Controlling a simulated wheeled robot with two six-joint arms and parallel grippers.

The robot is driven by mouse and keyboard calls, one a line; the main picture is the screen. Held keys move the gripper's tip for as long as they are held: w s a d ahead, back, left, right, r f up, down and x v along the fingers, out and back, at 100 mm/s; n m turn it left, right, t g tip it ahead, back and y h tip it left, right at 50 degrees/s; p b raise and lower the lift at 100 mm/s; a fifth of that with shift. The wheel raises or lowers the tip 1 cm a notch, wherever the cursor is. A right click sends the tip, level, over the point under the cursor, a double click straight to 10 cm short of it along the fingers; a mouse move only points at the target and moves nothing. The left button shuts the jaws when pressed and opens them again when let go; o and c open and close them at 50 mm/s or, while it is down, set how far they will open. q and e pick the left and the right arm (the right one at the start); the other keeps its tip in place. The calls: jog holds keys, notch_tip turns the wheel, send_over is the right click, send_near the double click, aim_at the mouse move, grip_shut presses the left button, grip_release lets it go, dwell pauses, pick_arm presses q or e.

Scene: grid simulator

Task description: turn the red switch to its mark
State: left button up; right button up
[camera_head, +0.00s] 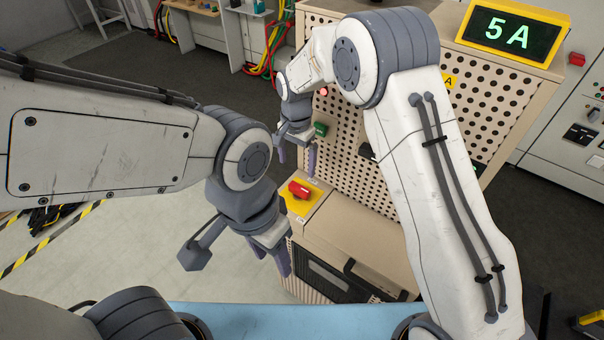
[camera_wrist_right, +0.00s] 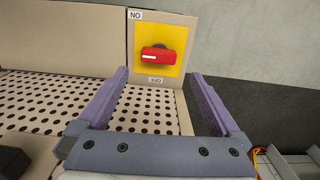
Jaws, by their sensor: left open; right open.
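The red switch (camera_head: 299,189) is a bar-shaped knob on a yellow plate (camera_head: 305,207) at the box corner. In the right wrist view, the red switch (camera_wrist_right: 157,54) lies crosswise on its yellow plate (camera_wrist_right: 172,22), with a white mark at its left end. An upside-down ON label (camera_wrist_right: 135,15) is at the plate's upper left; a small upside-down label, seemingly OFF (camera_wrist_right: 155,80), is below the knob. My right gripper (camera_head: 296,166) is open and empty above the switch, its fingers apart from it. My left gripper (camera_head: 270,262) is open and empty, lower and nearer.
A perforated beige panel (camera_head: 345,130) stands behind the switch, with a green button (camera_head: 320,129) and a lit red button (camera_head: 323,91). A screen (camera_head: 510,35) on top reads 5 A. A black handle (camera_head: 365,283) is on the box front. Open floor lies left.

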aim_at(299, 187)
jog(key=f, duration=0.3)
jog(key=f+p, duration=0.1)
jog(key=f, duration=0.5)
jog(key=shift+w+d+f+p, duration=0.3)
jog(key=shift+d+f+p, duration=0.05)
jog(key=shift+f, duration=0.55)
jog(key=shift+c, duration=0.3)
jog(key=c, duration=1)
